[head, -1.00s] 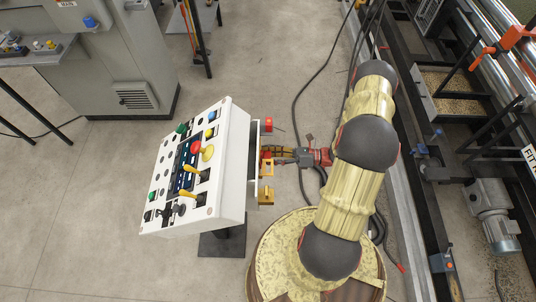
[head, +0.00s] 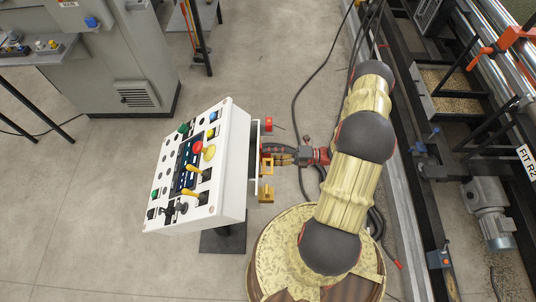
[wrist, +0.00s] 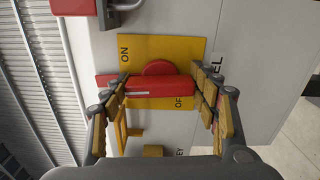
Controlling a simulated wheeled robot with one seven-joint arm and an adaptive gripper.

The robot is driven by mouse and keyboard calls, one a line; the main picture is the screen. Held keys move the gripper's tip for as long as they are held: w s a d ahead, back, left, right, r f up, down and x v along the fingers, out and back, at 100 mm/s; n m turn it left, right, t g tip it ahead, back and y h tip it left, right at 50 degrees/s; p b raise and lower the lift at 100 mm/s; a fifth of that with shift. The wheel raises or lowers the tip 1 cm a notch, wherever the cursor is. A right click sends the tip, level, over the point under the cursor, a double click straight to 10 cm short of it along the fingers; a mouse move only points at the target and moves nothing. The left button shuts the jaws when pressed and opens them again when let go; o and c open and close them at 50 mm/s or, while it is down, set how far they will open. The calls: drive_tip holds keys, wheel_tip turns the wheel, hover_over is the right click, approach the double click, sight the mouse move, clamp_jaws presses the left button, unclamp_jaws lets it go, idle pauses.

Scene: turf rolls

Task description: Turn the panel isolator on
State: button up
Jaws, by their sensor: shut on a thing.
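The panel isolator is a red rotary handle (wrist: 160,86) on a yellow plate (wrist: 190,48) in the wrist view. The plate carries ON at its upper left and OFF at its lower right, partly covered. The handle lies nearly level across the picture, between the two words. My gripper (wrist: 162,92) is shut on the handle, with one finger at each end of it. In the head view my gripper (head: 272,156) is at the right side of the white control console (head: 236,150); the handle itself is hidden there.
A red padlock-like part (wrist: 75,6) sits above the plate. A yellow bracket (wrist: 130,132) and a yellow block (wrist: 153,151) are below it. Black cables (head: 304,100) lie on the floor behind my arm. Machinery with a grey motor (head: 490,210) stands at right.

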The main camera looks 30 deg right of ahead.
drive_tip(key=shift+m, duration=0.6)
drive_tip(key=o, duration=1.2)
drive_tip(key=shift+c, duration=0.2)
drive_tip(key=v, duration=1.2)
